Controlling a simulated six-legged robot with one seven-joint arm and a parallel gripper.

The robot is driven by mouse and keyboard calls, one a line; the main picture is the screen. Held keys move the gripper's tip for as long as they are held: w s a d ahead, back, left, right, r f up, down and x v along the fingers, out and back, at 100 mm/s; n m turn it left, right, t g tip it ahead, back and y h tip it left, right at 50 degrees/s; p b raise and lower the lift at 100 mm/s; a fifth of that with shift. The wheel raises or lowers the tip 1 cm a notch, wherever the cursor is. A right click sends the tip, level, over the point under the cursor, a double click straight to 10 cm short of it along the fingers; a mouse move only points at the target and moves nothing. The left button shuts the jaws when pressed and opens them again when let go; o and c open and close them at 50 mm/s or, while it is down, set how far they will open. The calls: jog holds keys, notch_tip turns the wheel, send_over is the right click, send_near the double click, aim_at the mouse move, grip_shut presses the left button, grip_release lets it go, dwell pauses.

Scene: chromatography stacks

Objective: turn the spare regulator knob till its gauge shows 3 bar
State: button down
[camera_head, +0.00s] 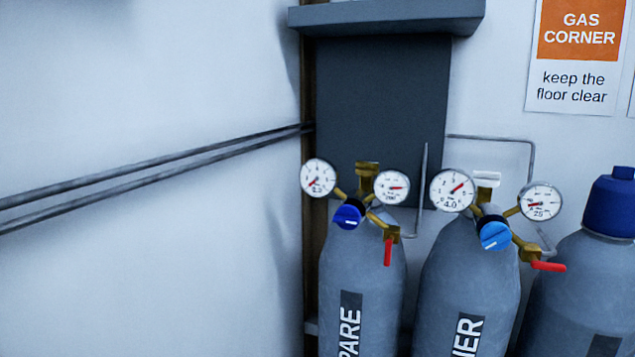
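The spare cylinder (345,270) stands in the corner with "PARE" readable on its dark label. Its regulator has a dark blue knob (348,216) with a white mark. The left gauge (318,178) has a red needle pointing to the lower left; its numbers are too small to read surely. The right gauge (391,187) has a red needle pointing roughly right. A red lever (388,251) hangs down at the regulator's right. My gripper is not in view.
A second cylinder (440,290), its label ending "NER", stands close at the right with a lighter blue knob (495,236) and a red lever (548,266) pointing right. A blue-capped cylinder (575,290) is beyond. Pipes (160,168) run along the left wall; a grey shelf (385,14) juts out above.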

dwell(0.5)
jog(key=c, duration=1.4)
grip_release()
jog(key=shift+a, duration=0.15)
